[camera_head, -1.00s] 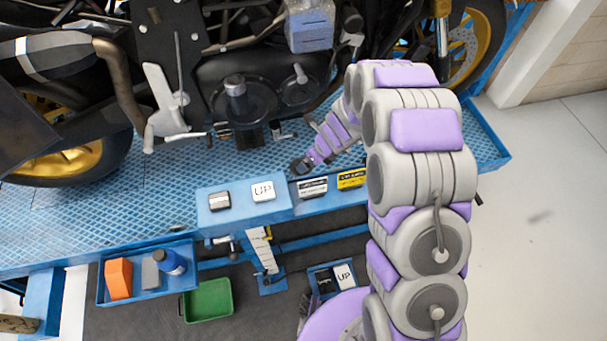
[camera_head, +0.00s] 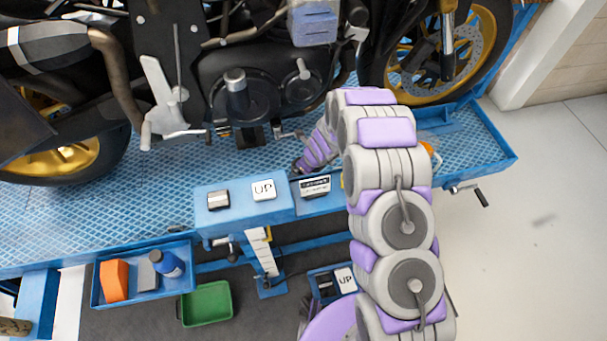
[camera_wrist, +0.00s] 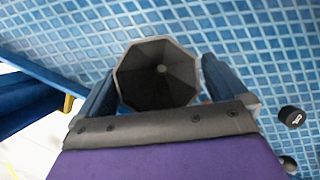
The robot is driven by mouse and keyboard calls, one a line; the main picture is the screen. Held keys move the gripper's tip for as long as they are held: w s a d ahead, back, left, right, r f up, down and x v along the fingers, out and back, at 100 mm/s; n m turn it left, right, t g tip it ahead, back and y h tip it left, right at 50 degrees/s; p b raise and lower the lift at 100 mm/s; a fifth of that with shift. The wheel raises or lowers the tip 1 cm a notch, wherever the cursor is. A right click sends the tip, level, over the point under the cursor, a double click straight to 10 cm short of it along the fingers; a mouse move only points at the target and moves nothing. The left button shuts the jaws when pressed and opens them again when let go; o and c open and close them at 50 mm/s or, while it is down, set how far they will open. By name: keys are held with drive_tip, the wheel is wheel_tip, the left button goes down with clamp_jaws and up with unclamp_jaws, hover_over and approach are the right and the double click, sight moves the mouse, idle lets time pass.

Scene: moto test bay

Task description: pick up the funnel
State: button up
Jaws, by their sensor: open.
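The funnel (camera_wrist: 157,85) shows in the wrist view as a dark, many-sided cone with a grey rim, its wide mouth facing the camera. It is over the blue patterned deck (camera_wrist: 270,50). My gripper (camera_wrist: 158,67) is open, with one blue finger on each side of the funnel. I cannot tell whether the fingers touch it. In the head view my arm covers that area, and I cannot make out the funnel there.
The motorcycle (camera_head: 240,90) stands on the blue lift deck (camera_head: 50,215) behind my arm. A blue ledge (camera_head: 235,215) carries small labelled blocks. A blue tray (camera_head: 125,300) and a green bin (camera_head: 207,303) are lower left. A black round object (camera_wrist: 292,117) lies right of my gripper.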

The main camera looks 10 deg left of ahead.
drive_tip(key=shift+x, duration=1.05)
drive_tip(key=shift+s+d+r, duration=0.1)
drive_tip(key=c, duration=0.7)
drive_tip(key=shift+c, duration=0.4)
wheel_tip(320, 180, up, 23)
drive_tip(key=p, duration=1)
drive_tip(key=shift+p, duration=0.3)
